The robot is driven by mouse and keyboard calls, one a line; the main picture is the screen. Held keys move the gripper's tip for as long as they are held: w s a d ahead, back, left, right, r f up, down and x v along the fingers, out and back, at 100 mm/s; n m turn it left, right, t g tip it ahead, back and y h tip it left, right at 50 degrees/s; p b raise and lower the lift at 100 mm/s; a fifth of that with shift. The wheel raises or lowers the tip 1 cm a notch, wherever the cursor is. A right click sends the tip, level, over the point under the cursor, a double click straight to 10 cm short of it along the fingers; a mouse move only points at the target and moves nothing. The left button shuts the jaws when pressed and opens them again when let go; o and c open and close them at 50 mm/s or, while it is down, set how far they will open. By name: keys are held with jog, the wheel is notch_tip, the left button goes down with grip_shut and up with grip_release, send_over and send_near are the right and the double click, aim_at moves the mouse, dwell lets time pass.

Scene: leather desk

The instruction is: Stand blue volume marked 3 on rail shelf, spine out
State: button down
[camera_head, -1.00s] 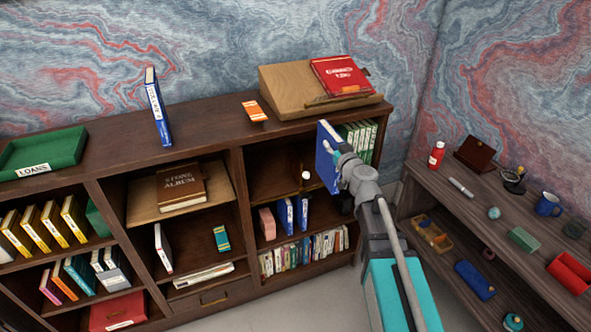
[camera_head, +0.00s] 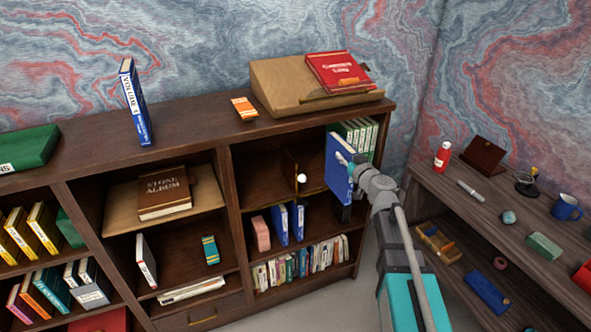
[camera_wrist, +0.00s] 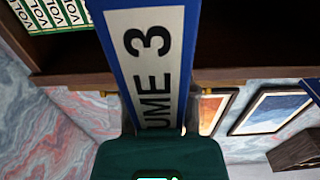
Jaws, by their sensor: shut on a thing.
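The blue volume (camera_head: 338,168) is upright in my gripper (camera_head: 354,166), before the right bay of the bookcase. In the wrist view its pale spine label (camera_wrist: 150,60) reads "UME 3" and faces my gripper. The jaws are shut on it; the fingertips are mostly hidden. Several green volumes (camera_head: 362,132) stand behind it on the bay's upper shelf. Two blue volumes (camera_head: 289,222) stand on the shelf below, left of the held book. I cannot make out a rail, and the held book hides part of the bay.
Another blue volume (camera_head: 135,103) stands on the bookcase top, near an orange book (camera_head: 244,108) and a wooden stand (camera_head: 290,88) with a red book (camera_head: 338,72). A pink block (camera_head: 260,233) is beside the lower blue volumes. A cluttered side bench (camera_head: 450,190) is at right.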

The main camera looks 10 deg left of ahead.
jog(key=shift+a, duration=0.15)
jog(key=shift+w+a, duration=0.25)
jog(key=shift+a, duration=0.05)
jog(key=x, duration=1.7)
jog(key=shift+a, duration=0.15)
jog(key=shift+f+b, duration=1.75)
jog(key=shift+b, duration=0.05)
jog(key=shift+c, duration=2)
grip_release()
jog(key=shift+r, duration=0.1)
